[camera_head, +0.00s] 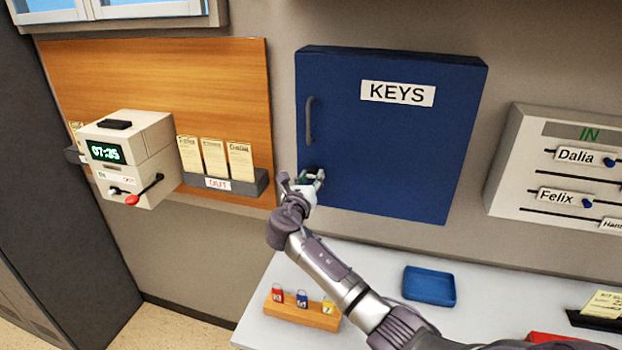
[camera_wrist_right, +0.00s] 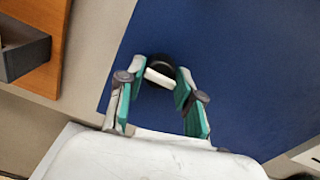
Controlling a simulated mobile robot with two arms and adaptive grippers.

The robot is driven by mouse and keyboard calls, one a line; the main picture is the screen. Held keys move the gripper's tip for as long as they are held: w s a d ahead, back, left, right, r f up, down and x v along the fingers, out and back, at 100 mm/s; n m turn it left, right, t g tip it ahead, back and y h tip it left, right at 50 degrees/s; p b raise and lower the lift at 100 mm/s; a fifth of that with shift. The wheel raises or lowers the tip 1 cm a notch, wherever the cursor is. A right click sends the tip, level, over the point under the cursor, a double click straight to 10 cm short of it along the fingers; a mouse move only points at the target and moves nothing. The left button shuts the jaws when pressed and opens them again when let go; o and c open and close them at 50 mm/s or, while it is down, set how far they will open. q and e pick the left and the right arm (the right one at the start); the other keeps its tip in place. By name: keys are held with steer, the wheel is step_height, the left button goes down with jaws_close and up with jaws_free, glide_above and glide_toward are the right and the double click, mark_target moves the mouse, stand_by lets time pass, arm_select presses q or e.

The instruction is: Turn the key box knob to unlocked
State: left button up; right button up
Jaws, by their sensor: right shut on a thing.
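The blue key box (camera_head: 400,140) with its "KEYS" label hangs on the wall, its door closed, with a dark handle (camera_head: 309,121) on its left side. My right gripper (camera_head: 313,180) is at the box's lower left, below that handle. In the right wrist view, my right gripper (camera_wrist_right: 160,76) is shut on the knob (camera_wrist_right: 158,75), a dark round base with a pale bar between the green-padded fingers. The pale bar lies slightly tilted in that view. In the head view the gripper mostly hides the knob. My left gripper is out of view.
A time clock (camera_head: 130,158) and a card rack (camera_head: 240,184) are on the wall to the left. An "IN" board (camera_head: 560,134) hangs at right. Below, a white counter (camera_head: 375,266) holds a wooden key stand (camera_head: 318,320) and a blue tray (camera_head: 429,286).

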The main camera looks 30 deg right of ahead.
steer(key=shift+c, duration=0.6)
steer(key=shift+m, duration=0.4)
steer(key=m+b, duration=0.2)
steer(key=m, duration=0.1)
steer(key=shift+f+m, duration=0.15)
steer(key=shift+m, duration=0.25)
steer(key=m+b, duration=0.3)
steer(key=m, duration=0.1)
steer(key=shift+m, duration=0.3)
steer(key=m+b, duration=0.4)
steer(key=m, duration=0.1)
steer(key=shift+f+b, duration=0.1)
steer(key=shift+b, duration=0.2)
steer(key=shift+r+m+b, duration=0.2)
steer(key=shift+m+b, duration=1.05)
steer(key=shift+m, duration=0.55)
